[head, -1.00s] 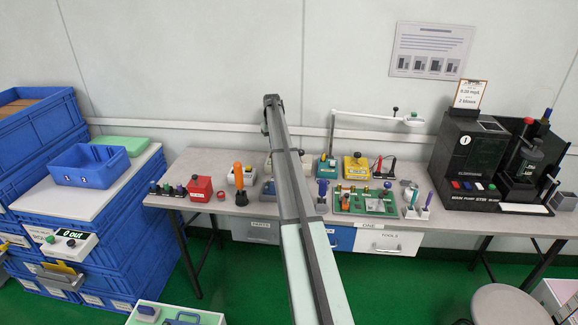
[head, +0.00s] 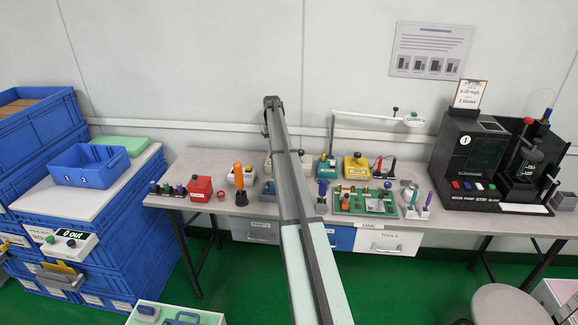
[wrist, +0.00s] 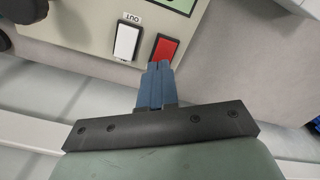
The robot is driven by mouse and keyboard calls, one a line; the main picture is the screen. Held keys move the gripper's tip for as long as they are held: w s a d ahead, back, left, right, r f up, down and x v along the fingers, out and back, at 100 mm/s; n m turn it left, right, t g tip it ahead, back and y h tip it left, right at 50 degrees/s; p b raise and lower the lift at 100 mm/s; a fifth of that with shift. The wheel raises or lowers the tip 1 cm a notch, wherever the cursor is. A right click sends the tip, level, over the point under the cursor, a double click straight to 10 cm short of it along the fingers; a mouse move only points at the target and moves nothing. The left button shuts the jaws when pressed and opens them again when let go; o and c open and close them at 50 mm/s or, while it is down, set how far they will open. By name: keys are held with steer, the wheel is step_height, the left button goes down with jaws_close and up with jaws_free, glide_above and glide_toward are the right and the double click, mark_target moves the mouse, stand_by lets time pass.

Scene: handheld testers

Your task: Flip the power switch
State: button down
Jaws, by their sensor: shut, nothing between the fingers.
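In the wrist view, a beige panel (wrist: 92,30) fills the top left. It bears a white rocker switch (wrist: 126,41) and a red rocker switch (wrist: 162,50) side by side, with an upside-down "OUT" label above the white one. Which of them is the power switch I cannot tell from the label. My gripper (wrist: 158,68) is shut and empty. Its blue fingertips are at the lower edge of the red switch in the picture; whether they touch it I cannot tell.
A black round knob (wrist: 32,10) and part of a display (wrist: 177,4) are on the panel. In the head view, several small devices crowd the grey bench (head: 225,222). A black machine (head: 465,160) stands at right, and blue crates (head: 115,240) at left.

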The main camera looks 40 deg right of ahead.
steer(key=shift+f, duration=0.6)
stand_by(0.4)
steer(key=shift+r, duration=3.55)
